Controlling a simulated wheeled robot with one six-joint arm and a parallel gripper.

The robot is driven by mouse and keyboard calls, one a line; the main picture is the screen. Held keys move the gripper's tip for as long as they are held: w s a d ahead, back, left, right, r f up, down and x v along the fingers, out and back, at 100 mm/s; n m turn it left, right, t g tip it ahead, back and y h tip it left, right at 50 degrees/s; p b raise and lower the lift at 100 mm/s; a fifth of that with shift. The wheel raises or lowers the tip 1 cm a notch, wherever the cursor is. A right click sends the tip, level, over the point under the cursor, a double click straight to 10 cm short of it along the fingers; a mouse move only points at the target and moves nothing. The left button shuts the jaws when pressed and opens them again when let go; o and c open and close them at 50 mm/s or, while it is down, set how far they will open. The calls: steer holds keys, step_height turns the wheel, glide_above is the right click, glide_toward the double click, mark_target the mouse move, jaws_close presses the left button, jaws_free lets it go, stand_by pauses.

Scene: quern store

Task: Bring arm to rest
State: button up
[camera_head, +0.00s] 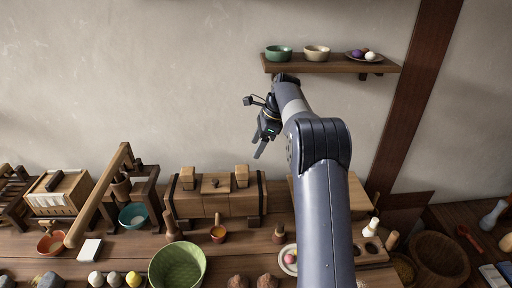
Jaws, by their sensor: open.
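My arm rises from the bottom right of centre and reaches up over the table. My gripper (262,145) hangs at the arm's end in the air, in front of the pale wall and above the wooden block stand. Its fingers point down and to the left. It is open, with nothing visible between the fingers. My upper arm hides part of the table behind it.
A wall shelf (335,67) with a green bowl (279,53), a cream bowl (316,53) and a plate is close to the arm.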

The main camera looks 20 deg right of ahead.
mark_target(248, 168)
steer(key=x, duration=1.2)
steer(key=shift+d+f+b, duration=0.15)
steer(key=shift+d+b, duration=0.05)
steer(key=shift+b, duration=0.15)
steer(key=shift+s+f+b, duration=0.1)
steer(key=shift+f+b, duration=0.45)
steer(key=shift+b, duration=0.05)
steer(key=shift+r, duration=0.1)
